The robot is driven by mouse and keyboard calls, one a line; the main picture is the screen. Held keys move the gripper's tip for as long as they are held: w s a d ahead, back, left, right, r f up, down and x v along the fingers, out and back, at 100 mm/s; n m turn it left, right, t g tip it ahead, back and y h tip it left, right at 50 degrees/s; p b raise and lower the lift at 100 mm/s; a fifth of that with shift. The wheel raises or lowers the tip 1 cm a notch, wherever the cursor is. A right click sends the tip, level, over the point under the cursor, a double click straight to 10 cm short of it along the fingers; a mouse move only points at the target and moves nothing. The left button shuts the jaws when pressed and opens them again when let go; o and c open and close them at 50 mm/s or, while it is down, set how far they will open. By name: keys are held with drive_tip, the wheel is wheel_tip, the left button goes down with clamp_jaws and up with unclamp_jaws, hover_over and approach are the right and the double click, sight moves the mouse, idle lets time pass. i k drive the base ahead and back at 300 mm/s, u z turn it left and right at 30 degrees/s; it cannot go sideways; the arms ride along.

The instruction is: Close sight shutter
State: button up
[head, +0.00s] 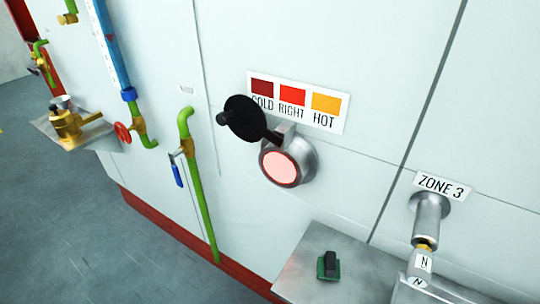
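The sight port (280,168) is a round metal fitting on the pale wall panel, with a glowing pink-red window. The black round shutter (246,117), with a small knob (223,118) on its face, is swung up and to the left of the port on a short arm. The window is fully uncovered. Above the port is a colour card (297,101) marked COLD, RIGHT, HOT, partly hidden by the shutter. My gripper is not in view.
Green pipes, a red valve wheel (123,132) and a blue-handled lever (177,173) are at left. A metal shelf (300,265) carries a small green-and-black item (328,266). A metal fitting (428,217) under a ZONE 3 label juts out at right. The grey floor at lower left is clear.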

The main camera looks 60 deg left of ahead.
sight(244, 116)
drive_tip(key=z, duration=1)
drive_tip(key=i, duration=0.1)
drive_tip(key=u, duration=2.7)
drive_tip(key=k, duration=0.85)
drive_tip(key=u, duration=0.2)
drive_tip(key=i, duration=0.85)
drive_tip(key=z, duration=0.15)
